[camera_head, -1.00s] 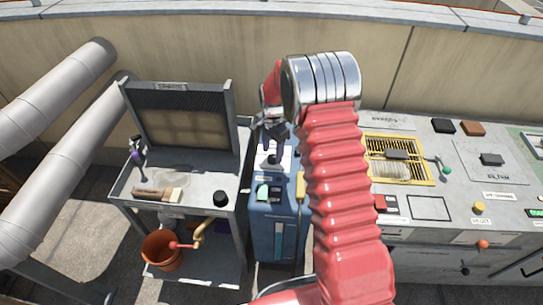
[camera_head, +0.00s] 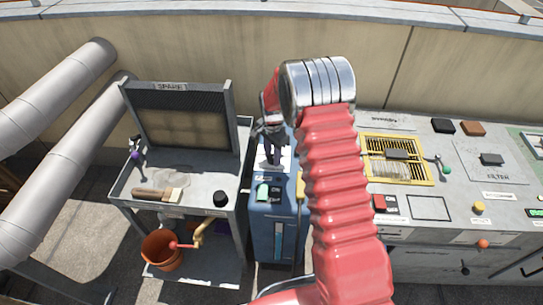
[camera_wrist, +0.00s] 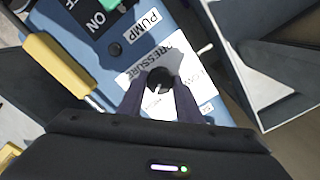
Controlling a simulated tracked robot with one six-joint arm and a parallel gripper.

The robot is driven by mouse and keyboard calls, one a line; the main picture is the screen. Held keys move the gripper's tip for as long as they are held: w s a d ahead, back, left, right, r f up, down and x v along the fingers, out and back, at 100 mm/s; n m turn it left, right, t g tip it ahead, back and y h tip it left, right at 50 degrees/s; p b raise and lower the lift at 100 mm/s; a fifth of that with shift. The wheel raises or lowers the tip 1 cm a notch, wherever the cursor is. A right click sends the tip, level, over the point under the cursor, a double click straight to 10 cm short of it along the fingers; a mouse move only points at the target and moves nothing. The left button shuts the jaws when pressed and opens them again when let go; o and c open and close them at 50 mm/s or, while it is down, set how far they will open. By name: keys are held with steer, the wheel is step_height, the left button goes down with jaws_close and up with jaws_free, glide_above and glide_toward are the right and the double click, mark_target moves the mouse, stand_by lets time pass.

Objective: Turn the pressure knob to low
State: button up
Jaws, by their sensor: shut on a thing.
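The pressure knob (camera_wrist: 160,79) is round and black with a white pointer mark. It sits on a white label plate (camera_wrist: 140,62) marked PRESSURE, on top of a blue pump unit (camera_head: 264,225). In the wrist view the pointer slants toward the lower left, and a partly readable word, apparently LOW, is at the knob's right. My gripper (camera_wrist: 159,98) is shut on the knob, one dark finger on each side. In the head view my gripper (camera_head: 273,152) reaches down over the plate, and its fingers hide the knob.
A yellow handle (camera_wrist: 58,66) and a PUMP switch with an ON mark (camera_wrist: 98,18) are close to the knob. A grey cart (camera_head: 190,205) with a brush and a black knob stands at left. A grey bench (camera_head: 430,208) with controls stands at right.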

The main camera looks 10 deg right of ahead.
steer(key=shift+w+a, duration=0.1)
steer(key=shift+c, duration=1.4)
steer(key=shift+n, duration=0.3)
steer(key=n, duration=1.3)
steer(key=shift+r, duration=0.1)
steer(key=n, duration=0.5)
steer(key=shift+w+n, duration=0.1)
steer(key=shift+n, duration=0.3)
steer(key=n, duration=0.4)
steer(key=shift+n, duration=0.3)
